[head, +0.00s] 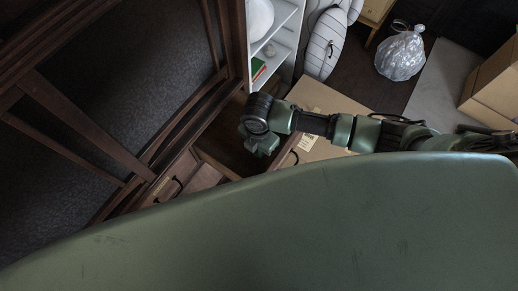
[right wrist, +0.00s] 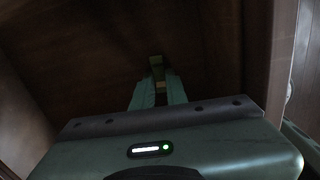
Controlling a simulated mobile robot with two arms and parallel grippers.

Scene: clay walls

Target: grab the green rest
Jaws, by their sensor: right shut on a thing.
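My right gripper (head: 262,145) reaches in from the right, over an open drawer-like wooden space (head: 225,140) beside a dark wood cabinet. In the right wrist view its two green fingers (right wrist: 157,88) are closed together on a small greenish-yellow piece, which I take for the green rest (right wrist: 157,61). It shows at the fingertips against dark brown wood (right wrist: 90,60). The view is dim, and the fingers hide most of the piece. In the head view the held piece cannot be made out. My left gripper is not in view.
The tall cabinet frame (head: 75,118) stands close on the left. A white shelf (head: 284,35) with a red and green item (head: 258,68) stands behind. A clear plastic bag (head: 400,55) and a cardboard box (head: 495,85) are at the back right. The lower picture is blocked by a broad green surface.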

